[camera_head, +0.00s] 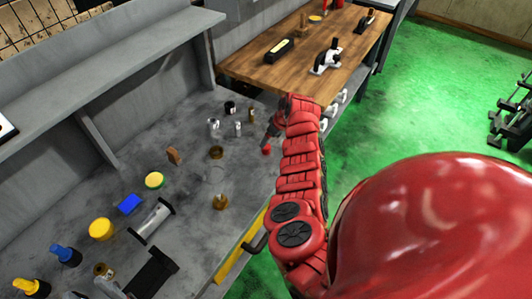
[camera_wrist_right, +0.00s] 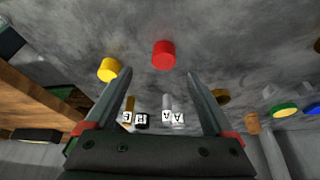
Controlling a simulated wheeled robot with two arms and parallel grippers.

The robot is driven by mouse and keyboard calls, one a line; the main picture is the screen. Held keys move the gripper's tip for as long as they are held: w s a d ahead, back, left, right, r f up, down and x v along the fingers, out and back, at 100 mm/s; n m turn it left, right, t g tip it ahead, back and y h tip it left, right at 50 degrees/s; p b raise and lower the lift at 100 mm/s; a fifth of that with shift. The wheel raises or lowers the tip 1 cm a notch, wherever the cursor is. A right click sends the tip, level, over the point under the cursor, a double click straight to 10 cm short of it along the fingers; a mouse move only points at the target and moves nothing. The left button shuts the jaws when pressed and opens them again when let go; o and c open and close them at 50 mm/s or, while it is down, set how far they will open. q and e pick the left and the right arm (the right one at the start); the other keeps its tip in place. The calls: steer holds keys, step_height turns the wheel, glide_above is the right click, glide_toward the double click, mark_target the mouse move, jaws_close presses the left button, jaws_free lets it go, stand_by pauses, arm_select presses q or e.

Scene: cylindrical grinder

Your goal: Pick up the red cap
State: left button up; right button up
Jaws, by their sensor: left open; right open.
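The red cap (camera_head: 266,149) is a small cylinder on the grey bench, close to the right end of the bench in the head view. In the right wrist view the red cap (camera_wrist_right: 164,54) lies ahead of the fingertips, roughly in line with the gap between them. My right gripper (camera_head: 270,137) is just above and beside the cap in the head view. In the wrist view the right gripper (camera_wrist_right: 159,72) is open, its fingers apart with nothing held. My left gripper is not in view.
A yellow cap (camera_wrist_right: 110,70) sits near one fingertip. Labelled cylinders (camera_head: 213,126) and a brass ring (camera_head: 216,153) stand nearby on the bench. A wooden table (camera_head: 300,65) adjoins the bench's far end.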

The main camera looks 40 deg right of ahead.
mark_target(267, 147)
steer(key=shift+f, duration=0.15)
steer(key=b+x, duration=0.5)
steer(key=shift+a+f, duration=0.25)
steer(key=shift+r, duration=0.1)
steer(key=shift+c, duration=0.3)
jaws_close()
